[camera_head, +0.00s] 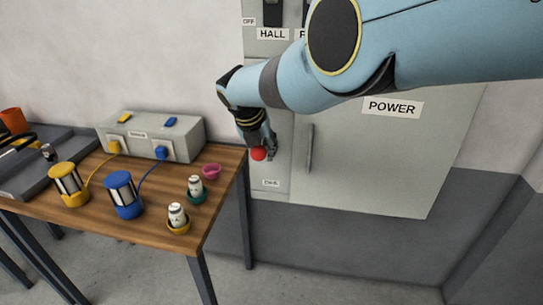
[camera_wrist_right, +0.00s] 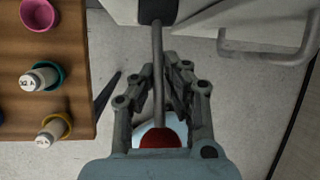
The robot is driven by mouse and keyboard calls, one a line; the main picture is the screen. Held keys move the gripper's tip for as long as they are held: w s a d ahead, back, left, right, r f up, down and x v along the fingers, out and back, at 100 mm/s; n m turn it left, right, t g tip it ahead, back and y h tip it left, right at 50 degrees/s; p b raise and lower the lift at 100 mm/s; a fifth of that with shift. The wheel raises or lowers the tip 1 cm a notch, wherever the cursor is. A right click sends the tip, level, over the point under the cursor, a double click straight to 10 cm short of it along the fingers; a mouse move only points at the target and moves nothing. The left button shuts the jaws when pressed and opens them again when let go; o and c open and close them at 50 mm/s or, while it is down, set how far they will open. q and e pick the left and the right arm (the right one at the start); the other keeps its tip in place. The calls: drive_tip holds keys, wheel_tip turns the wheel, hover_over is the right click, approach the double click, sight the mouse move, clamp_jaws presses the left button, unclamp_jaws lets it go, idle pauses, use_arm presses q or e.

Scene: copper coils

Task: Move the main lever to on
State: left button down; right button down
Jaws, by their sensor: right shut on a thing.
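The main lever is a grey rod with a red knob (camera_head: 258,154) on the narrow left panel of the grey power cabinet. In the right wrist view its rod (camera_wrist_right: 158,60) runs down from a dark mount at the top to the red knob (camera_wrist_right: 158,139). My right gripper (camera_head: 262,141) is shut on the lever near the knob. In the right wrist view the fingers of my right gripper (camera_wrist_right: 158,88) lie on both sides of the rod. The gripper hides part of the lever in the head view. My left gripper is not in view.
A small label (camera_head: 271,183) sits below the knob, too blurred to read surely. A cabinet handle (camera_head: 310,148) stands right of the lever. A wooden table (camera_head: 150,222) at left bears coils, small bottles in coloured cups and a grey box (camera_head: 190,138). Floor below the lever looks clear.

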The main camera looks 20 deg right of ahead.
drive_tip(key=shift+w+r+b, duration=0.3)
drive_tip(key=shift+w+b, duration=0.1)
drive_tip(key=shift+b, duration=0.5)
drive_tip(key=shift+d+r+g+y+b, duration=0.1)
drive_tip(key=shift+r+g+y+b, duration=0.05)
drive_tip(key=shift+g+y+b, duration=0.2)
drive_tip(key=shift+r+b, duration=0.2)
drive_tip(key=shift+b, duration=0.15)
drive_tip(key=shift+r, duration=0.15)
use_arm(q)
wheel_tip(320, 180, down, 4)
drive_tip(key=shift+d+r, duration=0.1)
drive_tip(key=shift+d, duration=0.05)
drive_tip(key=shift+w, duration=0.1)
use_arm(e)
drive_tip(key=shift+w, duration=0.1)
drive_tip(key=c, duration=1.4)
unclamp_jaws()
drive_tip(key=shift+g, duration=0.25)
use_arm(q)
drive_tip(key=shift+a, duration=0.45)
use_arm(e)
drive_tip(key=shift+f, duration=0.2)
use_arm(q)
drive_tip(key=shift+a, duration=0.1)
